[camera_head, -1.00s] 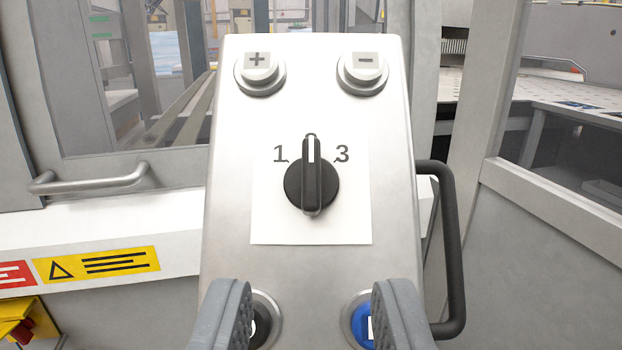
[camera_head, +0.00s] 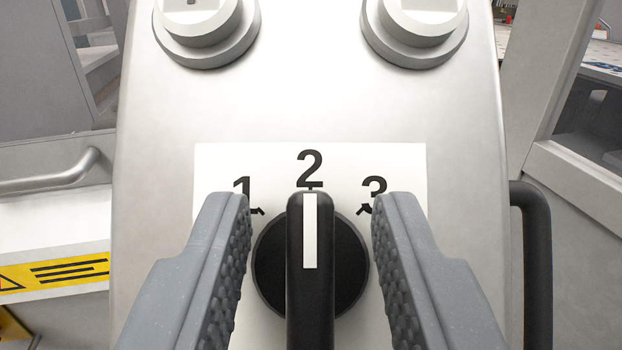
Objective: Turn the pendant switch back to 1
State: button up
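The black pendant switch (camera_head: 311,270) is in the lower middle of the view. Its white pointer line stands straight up at the printed 2 (camera_head: 310,168). The 1 (camera_head: 244,194) is to the left and the 3 (camera_head: 373,192) to the right, each partly covered by a finger. My gripper (camera_head: 311,225) is open, with one grey finger on each side of the switch handle. A clear gap shows between each finger and the handle. The lower part of the switch is cut off by the picture's edge.
The silver pendant panel (camera_head: 160,160) fills the middle. Two round buttons, the left one (camera_head: 205,35) and the right one (camera_head: 415,35), stand out above the switch. A dark handle bar (camera_head: 532,260) runs along the panel's right side. A yellow warning label (camera_head: 60,272) is at the lower left.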

jog(key=shift+w, duration=0.35)
grip_shut()
jog(key=shift+f, duration=0.1)
